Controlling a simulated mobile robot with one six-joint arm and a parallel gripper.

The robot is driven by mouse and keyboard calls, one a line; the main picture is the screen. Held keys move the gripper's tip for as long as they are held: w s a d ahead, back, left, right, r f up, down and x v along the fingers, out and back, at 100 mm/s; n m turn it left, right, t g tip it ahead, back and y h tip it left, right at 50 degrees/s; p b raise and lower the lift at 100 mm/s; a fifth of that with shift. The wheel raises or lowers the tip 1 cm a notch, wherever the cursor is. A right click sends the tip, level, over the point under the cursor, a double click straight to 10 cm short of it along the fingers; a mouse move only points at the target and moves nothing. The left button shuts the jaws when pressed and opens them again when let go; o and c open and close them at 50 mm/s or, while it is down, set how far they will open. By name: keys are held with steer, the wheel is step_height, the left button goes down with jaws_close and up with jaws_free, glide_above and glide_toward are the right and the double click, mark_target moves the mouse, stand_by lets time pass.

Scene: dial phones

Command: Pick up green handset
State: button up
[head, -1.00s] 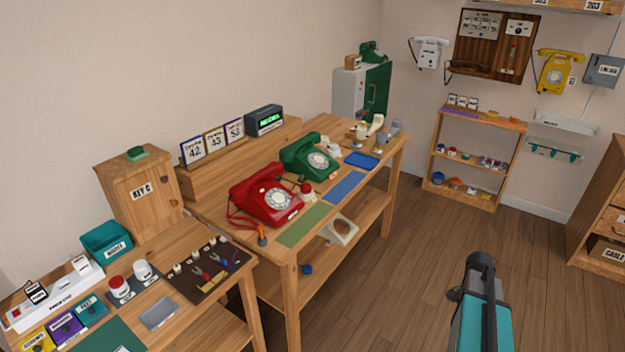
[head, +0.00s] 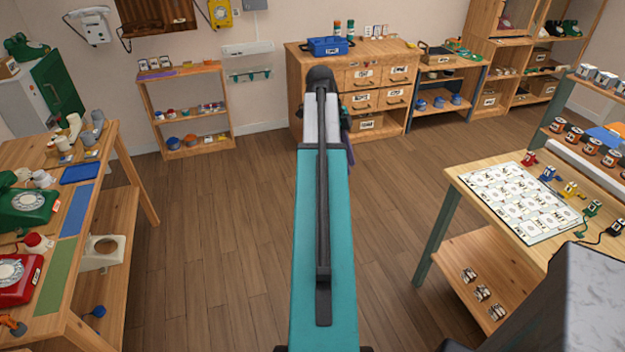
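A green dial phone (head: 28,207) sits on the wooden table at the left, cut by the picture's left edge. Only the end of its green handset (head: 7,179) shows. Another green phone (head: 26,48) stands on the grey-green cabinet at the far left. A green object, possibly a handset or phone, lies at the back right (head: 466,52). A small green phone-like item (head: 592,208) is on the right table. My teal arm reaches forward through the middle, over the floor, apart from these things. I cannot make out my gripper's fingers behind the arm.
A red phone (head: 16,277) is on the left table (head: 141,176). A drawer cabinet (head: 299,66) stands against the back wall, with low shelves (head: 151,107) to its left. A table with a card sheet (head: 525,201) is at the right. The wooden floor between is clear.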

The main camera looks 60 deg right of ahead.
steer(key=s+r, duration=0.1)
steer(key=s+d+r+m, duration=0.1)
steer(key=r, duration=0.1)
steer(key=s+r+m, duration=0.1)
steer(key=shift+s+d+r, duration=0.1)
steer(key=shift+d+r, duration=0.05)
steer(key=shift+d, duration=0.1)
steer(key=shift+s, duration=0.1)
